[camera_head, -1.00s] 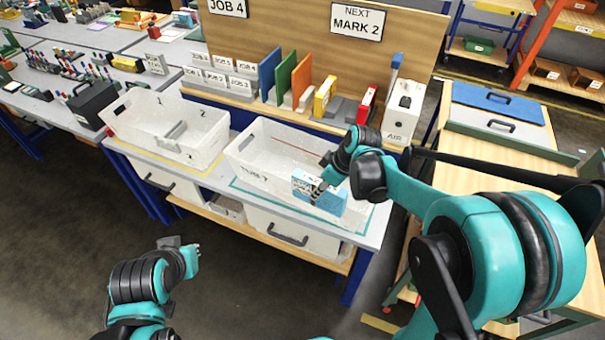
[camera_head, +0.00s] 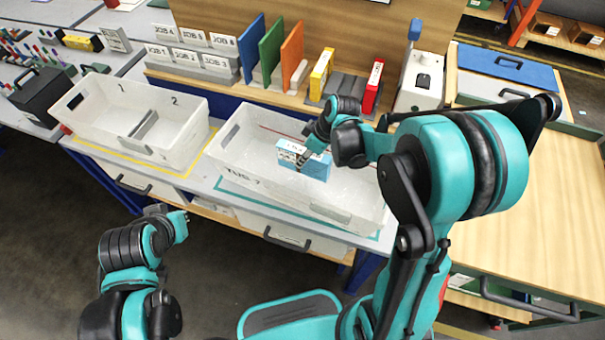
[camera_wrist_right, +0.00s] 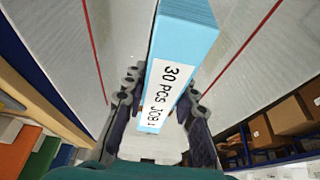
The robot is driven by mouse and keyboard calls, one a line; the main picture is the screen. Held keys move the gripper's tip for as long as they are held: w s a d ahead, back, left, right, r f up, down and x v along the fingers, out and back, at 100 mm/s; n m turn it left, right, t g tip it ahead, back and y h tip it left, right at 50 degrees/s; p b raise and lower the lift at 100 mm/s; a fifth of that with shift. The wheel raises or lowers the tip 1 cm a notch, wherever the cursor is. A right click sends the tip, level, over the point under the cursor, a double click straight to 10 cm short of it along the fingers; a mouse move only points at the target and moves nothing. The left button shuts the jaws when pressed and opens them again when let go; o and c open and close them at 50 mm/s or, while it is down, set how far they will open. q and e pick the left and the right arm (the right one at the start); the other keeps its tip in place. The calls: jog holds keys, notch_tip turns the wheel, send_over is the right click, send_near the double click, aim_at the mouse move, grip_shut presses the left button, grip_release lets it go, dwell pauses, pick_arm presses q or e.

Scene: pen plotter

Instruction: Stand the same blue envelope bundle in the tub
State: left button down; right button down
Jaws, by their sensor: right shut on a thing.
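The blue envelope bundle (camera_head: 318,167) has a white label and is held upright by my right gripper (camera_head: 304,158). In the right wrist view the bundle (camera_wrist_right: 186,30) lies between the two fingers (camera_wrist_right: 161,98), its label reading "30 PCS JOB 1". The tub (camera_head: 262,192) is a whitish open box with "TUB" lettering on its front wall. The bundle appears within the tub's opening in the head view; whether its lower edge touches the floor is unclear. My left gripper (camera_head: 180,222) is low at the left, away from the tub; its fingers are too unclear to judge.
A two-section bin (camera_head: 105,125) marked 1 and 2 stands left of the tub. Behind the tub are blue, green and orange panels (camera_head: 271,52), a yellow block (camera_head: 321,74) and a red block (camera_head: 373,87). A white device (camera_head: 420,80) stands at the back right.

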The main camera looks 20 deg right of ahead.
aim_at(304, 170)
notch_tip(304, 170, down, 3)
jog(key=shift+f+b, duration=0.2)
jog(key=shift+b, duration=0.25)
notch_tip(304, 170, down, 4)
jog(key=shift+r+b, duration=0.2)
jog(key=shift+b, duration=0.5)
jog(key=shift+r, duration=0.1)
jog(key=shift+s, duration=0.1)
jog(key=c, duration=1.2)
grip_release()
